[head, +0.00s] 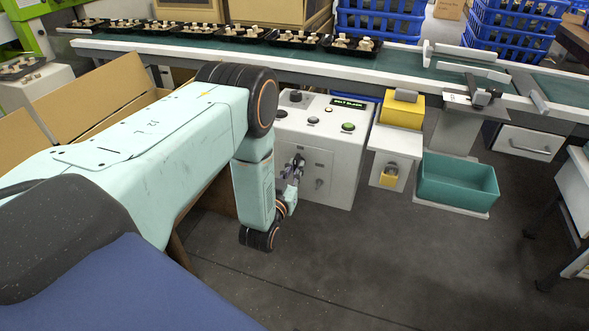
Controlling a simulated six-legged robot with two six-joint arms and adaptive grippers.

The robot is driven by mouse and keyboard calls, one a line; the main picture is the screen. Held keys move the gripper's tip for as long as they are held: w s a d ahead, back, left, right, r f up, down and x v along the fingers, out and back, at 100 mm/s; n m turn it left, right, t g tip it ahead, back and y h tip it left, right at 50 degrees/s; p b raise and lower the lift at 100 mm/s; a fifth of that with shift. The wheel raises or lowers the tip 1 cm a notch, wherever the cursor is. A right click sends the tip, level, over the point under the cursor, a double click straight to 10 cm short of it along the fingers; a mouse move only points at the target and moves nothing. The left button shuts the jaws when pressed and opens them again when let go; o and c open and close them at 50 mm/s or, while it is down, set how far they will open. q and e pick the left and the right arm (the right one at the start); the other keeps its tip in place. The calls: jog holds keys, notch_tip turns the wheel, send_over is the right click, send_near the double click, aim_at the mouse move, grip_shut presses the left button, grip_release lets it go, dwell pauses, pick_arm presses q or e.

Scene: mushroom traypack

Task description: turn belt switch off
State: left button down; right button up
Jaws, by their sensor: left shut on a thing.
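The white control box (349,163) stands in front of the belt, with a small dark label display, a green button (348,127) and other small buttons on its sloped top. Its front has a plate with a small grey knob (319,184). My left gripper (297,167) is at the left part of this plate, its small fingers closed against the front at the belt switch. The switch itself is mostly hidden by the fingers, so its position cannot be read. My right gripper is out of view.
The green conveyor belt (300,57) runs behind the box, with several black trays of mushrooms on it. A yellow-topped unit (402,110) and a teal bin (457,181) stand to the right. Open cardboard boxes (92,97) lie left. The floor in front is clear.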

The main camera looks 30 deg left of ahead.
pick_arm(q)
jog(key=shift+m, duration=0.4)
jog(key=shift+d+f+m+p, duration=0.15)
jog(key=shift+m+p, duration=0.85)
jog(key=shift+m, duration=1.85)
jog(key=shift+d+f+m+p, duration=0.1)
jog(key=shift+m+p, duration=0.95)
jog(key=shift+m, duration=1.85)
jog(key=shift+d+f+m+p, duration=0.15)
jog(key=shift+m+p, duration=0.85)
jog(key=shift+m, duration=1.85)
jog(key=shift+a, duration=0.1)
jog(key=c, duration=1.4)
grip_release()
jog(key=shift+w, duration=0.1)
